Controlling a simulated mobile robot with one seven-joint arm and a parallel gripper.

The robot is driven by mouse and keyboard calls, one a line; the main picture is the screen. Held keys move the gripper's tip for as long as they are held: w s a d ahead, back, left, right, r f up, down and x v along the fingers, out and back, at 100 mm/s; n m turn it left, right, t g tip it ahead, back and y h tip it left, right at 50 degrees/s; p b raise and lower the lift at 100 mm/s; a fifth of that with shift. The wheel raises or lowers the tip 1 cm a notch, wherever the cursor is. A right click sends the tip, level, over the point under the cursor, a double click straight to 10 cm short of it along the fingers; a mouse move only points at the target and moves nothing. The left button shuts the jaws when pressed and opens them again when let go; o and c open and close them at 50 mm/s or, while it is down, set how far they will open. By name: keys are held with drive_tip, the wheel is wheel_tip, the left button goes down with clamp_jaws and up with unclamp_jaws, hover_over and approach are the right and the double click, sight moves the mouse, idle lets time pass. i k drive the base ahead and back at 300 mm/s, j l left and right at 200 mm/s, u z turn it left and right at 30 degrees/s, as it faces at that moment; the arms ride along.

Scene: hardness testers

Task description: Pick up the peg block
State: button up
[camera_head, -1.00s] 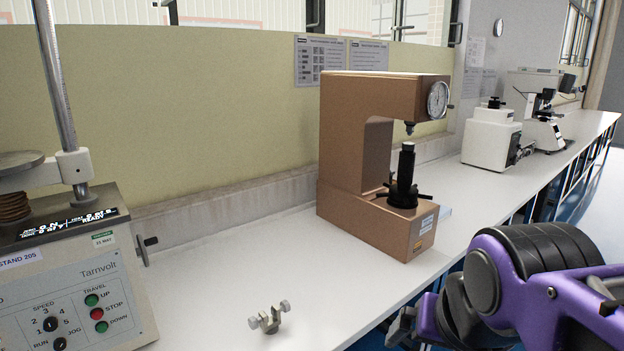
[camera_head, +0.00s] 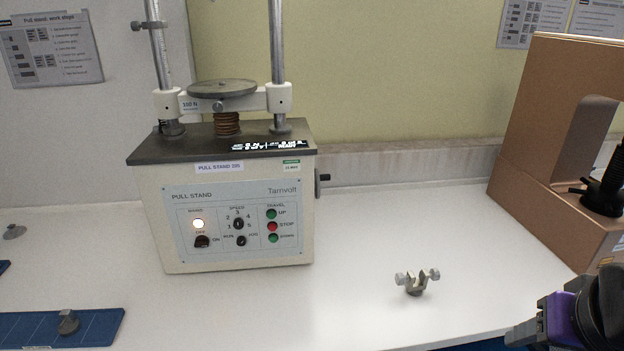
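I cannot tell for sure which small metal part is the peg block. A small grey metal piece (camera_head: 68,321) stands on a blue mat (camera_head: 98,328) at the lower left. A forked metal part with two side knobs (camera_head: 416,282) stands on the white bench right of the pull stand. Another small grey part (camera_head: 14,231) lies at the far left edge. My purple and black arm is at the lower right corner, with its dark end, seemingly my gripper (camera_head: 525,334), cut off by the frame. Its fingers cannot be made out. It is apart from all these parts.
The pull stand (camera_head: 237,225), with two upright columns and a round plate, fills the left middle of the bench. A brown hardness tester (camera_head: 545,140) stands at the right.

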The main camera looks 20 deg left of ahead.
sight(69, 325)
drive_tip(key=u, duration=2.6)
drive_tip(key=i+j+z, duration=0.1)
drive_tip(key=j, duration=0.25)
drive_tip(key=i+j+z, duration=0.1)
drive_tip(key=i+j, duration=0.25)
drive_tip(key=i+j+z, duration=0.1)
drive_tip(key=j, duration=0.3)
drive_tip(key=i+j+z, duration=0.1)
drive_tip(key=i+j, duration=0.15)
drive_tip(key=k+j+z, duration=0.35)
drive_tip(key=j, duration=0.2)
drive_tip(key=i+u, duration=0.25)
drive_tip(key=i, duration=0.3)
